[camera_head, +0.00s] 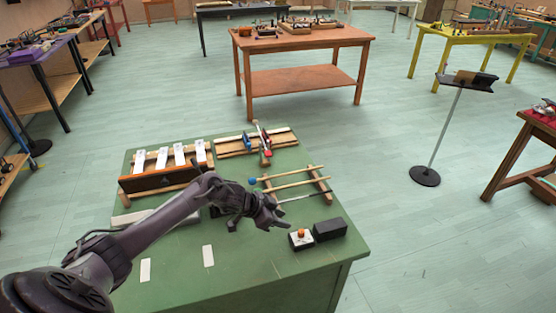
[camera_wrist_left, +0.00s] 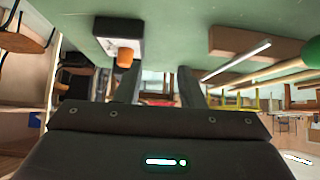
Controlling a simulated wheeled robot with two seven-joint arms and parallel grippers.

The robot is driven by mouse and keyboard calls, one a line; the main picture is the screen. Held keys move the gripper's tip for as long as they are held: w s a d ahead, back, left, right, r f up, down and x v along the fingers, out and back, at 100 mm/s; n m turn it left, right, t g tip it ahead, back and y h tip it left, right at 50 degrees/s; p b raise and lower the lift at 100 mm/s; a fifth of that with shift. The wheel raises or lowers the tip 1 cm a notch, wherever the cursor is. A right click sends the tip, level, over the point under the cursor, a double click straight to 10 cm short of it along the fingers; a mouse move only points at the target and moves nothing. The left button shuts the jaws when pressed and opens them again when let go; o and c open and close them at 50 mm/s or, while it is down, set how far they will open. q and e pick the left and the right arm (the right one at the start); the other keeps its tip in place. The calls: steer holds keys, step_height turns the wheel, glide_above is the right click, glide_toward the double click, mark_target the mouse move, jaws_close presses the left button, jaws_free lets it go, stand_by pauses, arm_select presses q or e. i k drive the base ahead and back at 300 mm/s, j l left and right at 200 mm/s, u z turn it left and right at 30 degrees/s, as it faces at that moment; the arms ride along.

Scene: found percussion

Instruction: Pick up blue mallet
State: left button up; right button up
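The blue mallet (camera_head: 252,181) lies on a wooden rack on the green table, its round blue head at the left end and its pale stick pointing right. Another wooden stick and a thin metal rod lie nearer on the rack; my left gripper hides their left ends. My left gripper (camera_head: 276,219) is above the table, nearer than the mallet and apart from it. In the left wrist view its two fingers (camera_wrist_left: 146,86) are spread with nothing between them. That view shows the metal rod (camera_wrist_left: 237,62), pale sticks and a green ball (camera_wrist_left: 312,52) at the right edge. My right gripper is not in view.
A white block with an orange ball (camera_head: 301,233) and a black box (camera_head: 330,229) stand just right of the gripper. White bars on a wooden frame (camera_head: 160,181) stand at the left of the green table (camera_head: 235,264). Its front part is mostly clear.

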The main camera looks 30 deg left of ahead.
mark_target(252, 181)
steer(key=i+j, duration=0.25)
steer(key=i, duration=0.15)
steer(key=i+j, duration=0.2)
steer(key=i, duration=0.2)
